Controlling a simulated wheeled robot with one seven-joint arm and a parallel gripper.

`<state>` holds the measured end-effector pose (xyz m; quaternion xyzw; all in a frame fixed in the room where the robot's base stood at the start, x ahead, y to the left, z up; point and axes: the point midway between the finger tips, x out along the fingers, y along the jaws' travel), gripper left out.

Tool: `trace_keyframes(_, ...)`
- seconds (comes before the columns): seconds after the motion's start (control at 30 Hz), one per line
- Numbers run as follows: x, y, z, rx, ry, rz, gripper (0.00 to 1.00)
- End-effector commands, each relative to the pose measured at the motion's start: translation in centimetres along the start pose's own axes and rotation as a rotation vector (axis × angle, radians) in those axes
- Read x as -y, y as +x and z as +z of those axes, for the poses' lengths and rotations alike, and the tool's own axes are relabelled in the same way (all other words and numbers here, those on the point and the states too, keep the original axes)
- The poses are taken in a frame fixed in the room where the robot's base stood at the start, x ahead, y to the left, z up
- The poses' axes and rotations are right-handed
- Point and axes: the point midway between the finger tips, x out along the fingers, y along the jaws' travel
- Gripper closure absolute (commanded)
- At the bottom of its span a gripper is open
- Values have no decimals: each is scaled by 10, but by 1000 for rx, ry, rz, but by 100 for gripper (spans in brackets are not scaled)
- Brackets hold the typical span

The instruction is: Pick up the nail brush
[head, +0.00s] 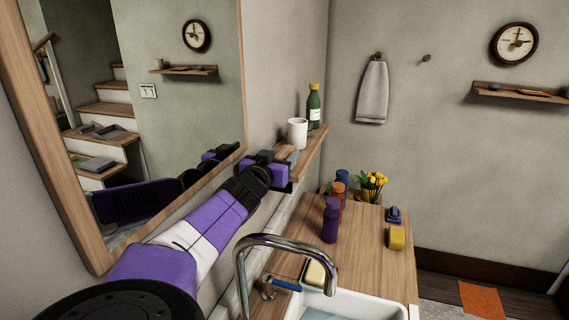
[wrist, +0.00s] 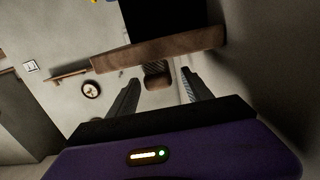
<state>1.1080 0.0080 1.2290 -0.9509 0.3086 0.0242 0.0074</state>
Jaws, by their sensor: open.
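The nail brush (wrist: 157,75) shows in the wrist view as a small brown block with a dark bristle side. It sits against the wooden shelf (wrist: 160,50), which appears upside down there. My gripper (wrist: 158,88) is open, with one finger on each side of the brush in the picture. I cannot tell how far beyond the fingertips the brush lies.
A white cup (head: 297,133) and green bottle (head: 314,106) stand farther along the shelf. The mirror (head: 160,120) is close beside my arm. Below are a tap (head: 285,242), a sink (head: 375,308), and a counter (head: 365,235) with bottles, flowers (head: 373,182) and a yellow sponge (head: 397,237).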

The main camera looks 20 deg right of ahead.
Motion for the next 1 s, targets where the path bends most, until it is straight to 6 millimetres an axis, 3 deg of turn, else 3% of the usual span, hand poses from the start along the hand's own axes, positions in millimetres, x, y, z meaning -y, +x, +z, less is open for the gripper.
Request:
trace_keyframes(0.33, 0, 8, -1, -1, 1, 0, 44)
trace_keyframes(0.6, 0, 8, -1, -1, 1, 0, 97)
trace_keyframes(0.63, 0, 8, -1, -1, 1, 0, 100)
trace_keyframes(1.0, -3, 10, -3, -1, 0, 1, 100)
